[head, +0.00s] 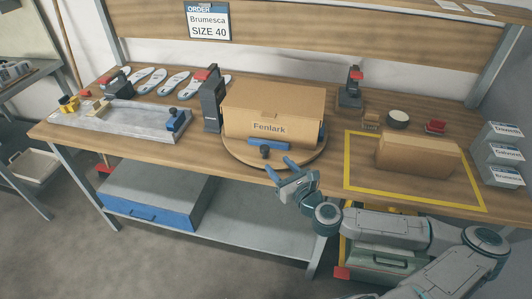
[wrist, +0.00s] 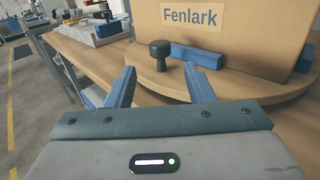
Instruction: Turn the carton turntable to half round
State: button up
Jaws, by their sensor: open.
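The carton turntable (head: 312,160) is a round wooden disc near the front edge of the bench, and it also shows in the wrist view (wrist: 225,84). A cardboard carton (head: 290,105) marked "Fenlark" stands on it, with its label side facing the front. A dark knob (head: 265,151) stands up at the front rim, next to a blue block (head: 268,144). In the wrist view the knob (wrist: 160,52) is beyond my fingertips, near the middle. My gripper (head: 284,166) is open and empty, with blue fingers, in front of the turntable, apart from the knob.
A dark upright post (head: 210,100) stands close to the turntable's left. A closed brown box (head: 416,154) lies inside a yellow outline at the right. A grey fixture plate (head: 125,120) and several insoles (head: 175,83) are at the left. Bins (head: 503,155) stand at the right edge.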

aim_at(267, 152)
jog(key=p+x, duration=0.2)
jog(key=x, duration=0.7)
